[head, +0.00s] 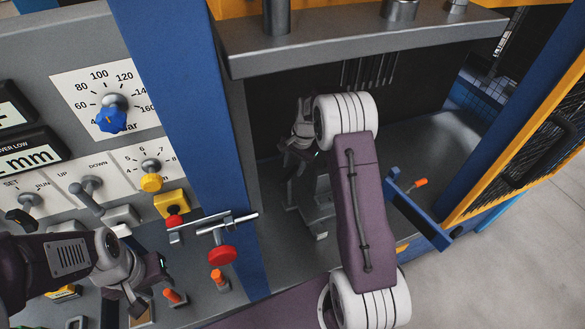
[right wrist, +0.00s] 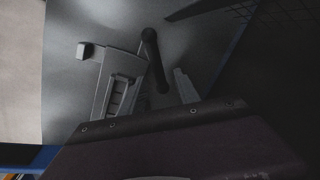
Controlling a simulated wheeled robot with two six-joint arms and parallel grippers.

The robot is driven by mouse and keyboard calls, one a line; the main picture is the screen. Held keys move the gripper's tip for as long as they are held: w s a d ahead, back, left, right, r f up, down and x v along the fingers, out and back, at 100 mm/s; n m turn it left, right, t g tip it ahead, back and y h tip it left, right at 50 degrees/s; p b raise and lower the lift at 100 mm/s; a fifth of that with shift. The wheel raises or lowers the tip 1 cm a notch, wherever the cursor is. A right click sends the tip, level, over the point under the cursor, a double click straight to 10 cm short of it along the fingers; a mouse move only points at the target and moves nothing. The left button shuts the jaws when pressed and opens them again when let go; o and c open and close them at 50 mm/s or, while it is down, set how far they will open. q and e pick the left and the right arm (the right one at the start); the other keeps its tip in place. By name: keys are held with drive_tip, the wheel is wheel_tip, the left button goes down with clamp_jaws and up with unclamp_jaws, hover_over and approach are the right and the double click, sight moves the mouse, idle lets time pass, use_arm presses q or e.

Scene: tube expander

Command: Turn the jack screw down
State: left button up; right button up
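A dark round-ended bar (right wrist: 154,62), apparently the jack screw's handle, shows in the right wrist view. Grey slotted metal parts (right wrist: 118,95) stand beside it. I cannot tell whether these are jack parts or my fingers. In the head view my right gripper (head: 312,205) is down inside the dark press bay, partly hidden by my own arm, beside grey metal parts (head: 321,232). Its fingers are not clear, nor whether it touches the bar. My left gripper (head: 148,280) is low over the control panel, its fingers too dark and small to read.
The control panel (head: 60,120) carries a blue knob (head: 112,118), levers and red buttons. A blue post (head: 185,110) separates it from the bay. A grey press plate (head: 360,42) overhangs the bay. An orange-framed mesh guard (head: 530,140) stands at the right, with open floor (head: 510,270) below.

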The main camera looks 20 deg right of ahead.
drive_tip(key=shift+s+a+f, duration=0.15)
drive_tip(key=shift+a+f, duration=0.1)
drive_tip(key=shift+f, duration=0.4)
use_arm(q)
drive_tip(key=shift+s+a+r, duration=0.1)
drive_tip(key=shift+s, duration=0.15)
drive_tip(key=shift+w, duration=0.1)
use_arm(e)
drive_tip(key=shift+f, duration=0.1)
clamp_jaws()
